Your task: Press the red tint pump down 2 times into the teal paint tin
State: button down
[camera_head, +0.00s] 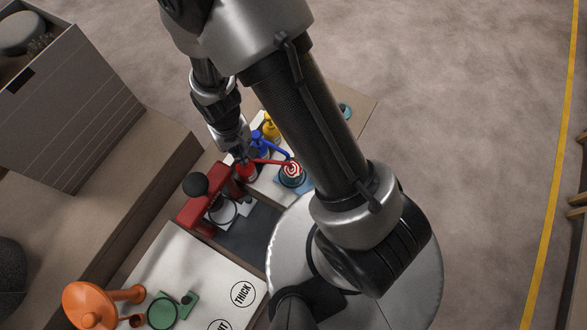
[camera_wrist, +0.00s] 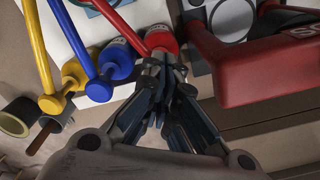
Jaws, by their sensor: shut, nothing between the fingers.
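The red tint pump (camera_head: 247,173) stands on a white board, and its red spout reaches right to a round tin (camera_head: 292,183). The tin looks dark teal and shows red and white rings on top. My gripper (camera_head: 240,152) is over the red pump, partly covering it. In the wrist view my gripper (camera_wrist: 166,68) is shut and empty, its fingertips right at the red pump head (camera_wrist: 161,41). I cannot tell whether they touch it.
A blue pump (camera_head: 260,142) and a yellow pump (camera_head: 271,126) stand beside the red one. A red machine (camera_head: 203,211) with a black knob is close on the left. An orange object (camera_head: 92,304) and a green one (camera_head: 163,311) are at the front left.

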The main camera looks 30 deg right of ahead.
jog(key=shift+r, duration=0.15)
jog(key=shift+r+p, duration=1.2)
jog(key=shift+r, duration=0.25)
notch_tip(320, 180, up, 6)
jog(key=p, duration=0.4)
jog(key=shift+p, duration=0.35)
notch_tip(320, 180, up, 10)
jog(key=d+t, duration=0.1)
jog(key=d, duration=0.2)
jog(key=s+d+r+t, duration=0.1)
jog(key=s+d+r, duration=0.3)
jog(key=r, duration=0.6)
jog(key=s+d+r+t, duration=0.2)
jog(key=s+d+r, duration=0.2)
jog(key=s+r, duration=0.5)
jog(key=shift+s+r+m+t, duration=0.3)
jog(key=shift+r+m, duration=0.1)
